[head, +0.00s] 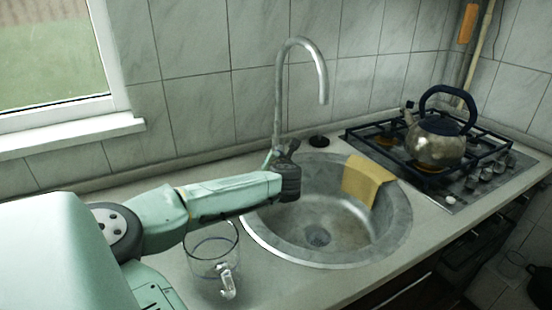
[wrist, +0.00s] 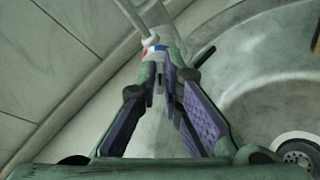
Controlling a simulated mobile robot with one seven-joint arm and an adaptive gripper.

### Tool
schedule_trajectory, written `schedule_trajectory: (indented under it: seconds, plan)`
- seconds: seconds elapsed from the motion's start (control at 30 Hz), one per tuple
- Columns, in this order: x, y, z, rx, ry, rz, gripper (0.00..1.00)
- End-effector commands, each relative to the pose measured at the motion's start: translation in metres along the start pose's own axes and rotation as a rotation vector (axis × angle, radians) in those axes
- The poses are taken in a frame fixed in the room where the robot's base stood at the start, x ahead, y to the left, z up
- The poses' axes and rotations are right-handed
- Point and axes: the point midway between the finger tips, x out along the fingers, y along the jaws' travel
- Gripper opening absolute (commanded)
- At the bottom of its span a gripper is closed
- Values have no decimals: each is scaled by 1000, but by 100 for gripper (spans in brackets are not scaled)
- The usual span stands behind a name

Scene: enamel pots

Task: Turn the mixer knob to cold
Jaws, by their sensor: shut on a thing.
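The mixer tap (head: 279,110) stands at the back left rim of the round metal sink, its tall spout curving over to the right. In the wrist view, the white part of the mixer knob (wrist: 150,41) with its red and blue marks shows just beyond my fingertips. My gripper (wrist: 163,77) is shut on the mixer knob, with its purple-padded fingers close together at the mixer's base. The fingers hide most of the knob, so its exact turn cannot be told.
The sink (head: 262,240) lies right of and below my wrist, with a yellow cloth (head: 366,180) over its right rim. A glass mug (head: 212,262) stands under my forearm. A kettle (head: 436,145) sits on the gas hob (head: 458,190) at right. The tiled wall is close behind the tap.

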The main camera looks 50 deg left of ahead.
Motion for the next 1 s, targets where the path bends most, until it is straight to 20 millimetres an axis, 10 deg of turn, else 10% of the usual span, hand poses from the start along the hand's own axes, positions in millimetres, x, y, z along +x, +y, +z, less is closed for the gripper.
schedule_trajectory:
  seconds: [0.9,1.0]
  plan:
    - [0,-5,0,192,-1,80,0]
    - [0,-5,0,192,-1,80,13]
